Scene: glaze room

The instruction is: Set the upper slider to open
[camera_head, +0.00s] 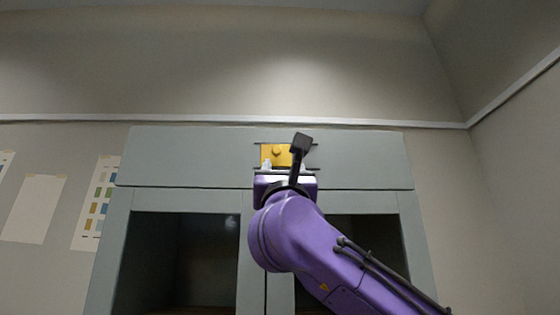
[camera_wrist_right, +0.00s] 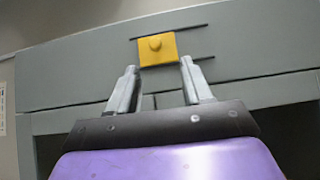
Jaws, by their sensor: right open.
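The upper slider is a yellow square plate with a round knob (camera_head: 277,153), set between two dark rails on the grey cabinet's top panel. In the right wrist view the yellow slider (camera_wrist_right: 157,49) sits at the left part of its rails, with bare rail to its right. My right gripper (camera_wrist_right: 160,72) is open and empty, its two fingers pointing up at the panel on either side just below the slider. In the head view my right gripper (camera_head: 284,165) partly covers the slider's lower edge. I cannot tell whether the fingertips touch the panel. My left gripper is not in view.
The grey cabinet (camera_head: 180,160) has two dark openings (camera_head: 180,255) below the panel, with my purple right arm in front. Sheets of paper (camera_head: 35,208) hang on the wall at the left. The wall above the cabinet is bare.

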